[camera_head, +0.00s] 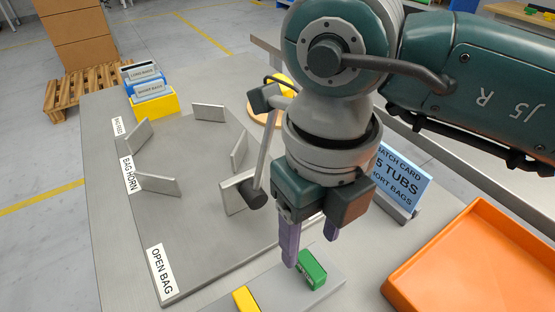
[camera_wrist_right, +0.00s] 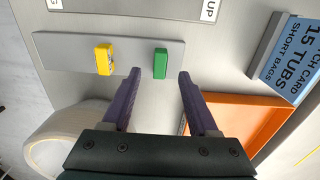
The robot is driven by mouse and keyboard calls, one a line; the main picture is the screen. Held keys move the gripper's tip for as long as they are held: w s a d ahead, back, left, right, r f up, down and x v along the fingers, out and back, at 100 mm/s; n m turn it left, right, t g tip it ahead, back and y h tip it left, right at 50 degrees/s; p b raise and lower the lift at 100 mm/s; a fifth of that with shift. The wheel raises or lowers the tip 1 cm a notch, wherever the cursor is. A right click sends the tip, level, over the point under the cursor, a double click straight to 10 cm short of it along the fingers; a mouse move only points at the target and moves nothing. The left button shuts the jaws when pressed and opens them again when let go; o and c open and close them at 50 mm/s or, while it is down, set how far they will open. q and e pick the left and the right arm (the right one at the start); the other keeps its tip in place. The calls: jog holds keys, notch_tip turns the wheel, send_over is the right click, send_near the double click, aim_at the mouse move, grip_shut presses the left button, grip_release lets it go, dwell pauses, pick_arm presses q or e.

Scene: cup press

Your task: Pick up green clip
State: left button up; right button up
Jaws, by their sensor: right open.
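The green clip (camera_head: 311,268) stands on a grey strip (camera_head: 335,276) near the front edge of the table. It also shows in the right wrist view (camera_wrist_right: 160,64), ahead of the fingertips and between their lines. My right gripper (camera_head: 311,247) is above and close to the green clip, open and empty, with purple fingers pointing down. In the right wrist view, its two fingers (camera_wrist_right: 159,74) are spread apart. A yellow clip (camera_head: 245,299) sits on the same strip to the left, partly cut off in the head view; it shows whole in the right wrist view (camera_wrist_right: 104,60). My left gripper is not in view.
An orange tray (camera_head: 478,262) lies to the right. A blue batch card (camera_head: 402,180) stands behind it. A grey plate with several upright metal fins (camera_head: 160,184) fills the table's left. A yellow box of bag cards (camera_head: 155,104) stands at the back left. A pale roll (camera_wrist_right: 66,140) lies at lower left in the wrist view.

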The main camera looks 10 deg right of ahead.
aim_at(308, 262)
notch_tip(308, 262, down, 6)
jog(key=shift+s+r+b, duration=0.1)
jog(key=shift+r+b, duration=0.1)
jog(key=shift+b, duration=0.3)
grip_shut()
dwell(0.3)
